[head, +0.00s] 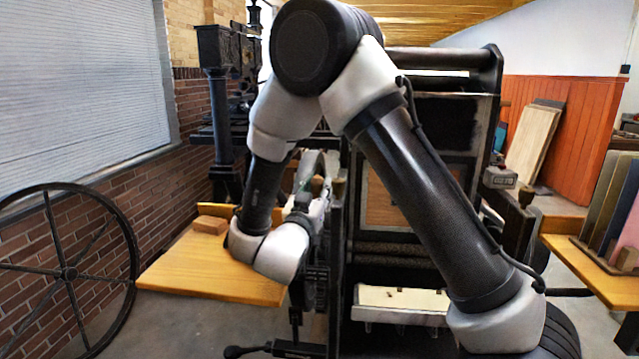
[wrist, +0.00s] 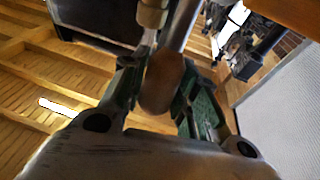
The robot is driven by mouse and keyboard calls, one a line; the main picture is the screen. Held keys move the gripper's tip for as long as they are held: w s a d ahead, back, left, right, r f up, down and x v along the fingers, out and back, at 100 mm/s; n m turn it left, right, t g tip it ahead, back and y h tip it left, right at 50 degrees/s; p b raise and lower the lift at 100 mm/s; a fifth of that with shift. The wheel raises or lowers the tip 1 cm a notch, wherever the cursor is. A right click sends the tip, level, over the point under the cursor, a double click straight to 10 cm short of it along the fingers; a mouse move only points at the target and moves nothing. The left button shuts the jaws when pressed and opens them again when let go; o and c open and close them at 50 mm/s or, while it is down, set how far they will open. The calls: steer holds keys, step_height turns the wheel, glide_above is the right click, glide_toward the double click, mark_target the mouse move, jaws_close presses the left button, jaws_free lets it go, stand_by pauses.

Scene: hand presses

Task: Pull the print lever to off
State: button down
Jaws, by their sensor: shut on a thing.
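In the wrist view a brown wooden knob (wrist: 163,82) sits at the end of a pale metal rod (wrist: 182,25), which looks like the print lever. My gripper (wrist: 165,100) has its green-padded fingers on either side of the knob and is shut on it. In the head view my gripper (head: 312,192) is at the left side of the dark press (head: 400,250), beyond my forearm. The held knob is hard to make out there, and my arm hides much of the press.
A second wooden handle (wrist: 152,12) is close to the rod in the wrist view. A wooden side table (head: 210,270) with a brown block (head: 210,225) stands left of the press. A large spoked wheel (head: 68,272) is at far left. Another table (head: 590,265) stands right.

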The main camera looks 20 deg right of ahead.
steer(key=c, duration=1.1)
jaws_free()
steer(key=v, duration=1.2)
